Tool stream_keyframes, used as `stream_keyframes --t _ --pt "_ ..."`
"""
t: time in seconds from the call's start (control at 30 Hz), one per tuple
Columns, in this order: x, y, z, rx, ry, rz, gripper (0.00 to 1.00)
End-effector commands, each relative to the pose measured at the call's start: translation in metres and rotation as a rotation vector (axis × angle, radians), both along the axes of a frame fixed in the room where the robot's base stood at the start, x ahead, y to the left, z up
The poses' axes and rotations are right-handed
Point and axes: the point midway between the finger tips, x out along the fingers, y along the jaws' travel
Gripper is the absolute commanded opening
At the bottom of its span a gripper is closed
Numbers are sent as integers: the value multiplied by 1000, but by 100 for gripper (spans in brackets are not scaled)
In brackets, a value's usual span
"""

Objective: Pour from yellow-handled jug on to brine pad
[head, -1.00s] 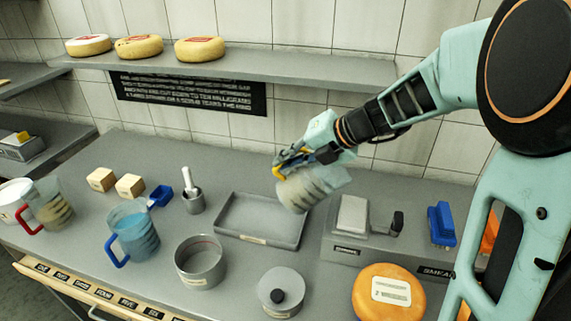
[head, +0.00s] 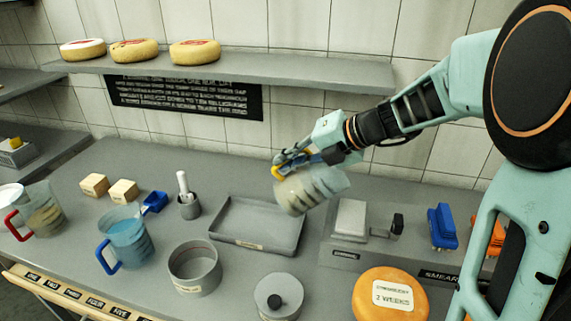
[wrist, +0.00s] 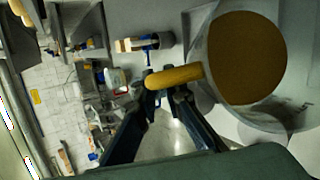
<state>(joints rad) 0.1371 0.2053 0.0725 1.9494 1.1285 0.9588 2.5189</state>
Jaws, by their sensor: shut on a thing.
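My gripper (head: 283,168) is shut on the yellow handle (wrist: 180,77) of a clear jug (head: 308,192). The jug is held in the air above the right end of the grey tray. It is tilted well over, its mouth towards the right. In the wrist view a brown content (wrist: 246,58) fills much of the jug's round outline. The pale pad (head: 350,217), which I take for the brine pad, sits on a grey block just right of and below the jug. Its small label is too blurred to read. No stream of liquid is visible.
The grey tray (head: 228,237) lies below the jug. A blue brush (head: 442,226), an orange brush (head: 497,238) and an orange cheese wheel (head: 372,308) are right. A blue-handled jug (head: 128,240), a red-handled jug (head: 45,212) and a round pot (head: 190,283) stand left.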

Motion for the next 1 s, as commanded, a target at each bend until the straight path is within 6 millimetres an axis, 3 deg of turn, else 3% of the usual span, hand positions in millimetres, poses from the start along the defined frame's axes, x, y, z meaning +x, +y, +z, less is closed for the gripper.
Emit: stream_keyframes --t 1.0 --pt "1 -14 11 116 3 -2 0"
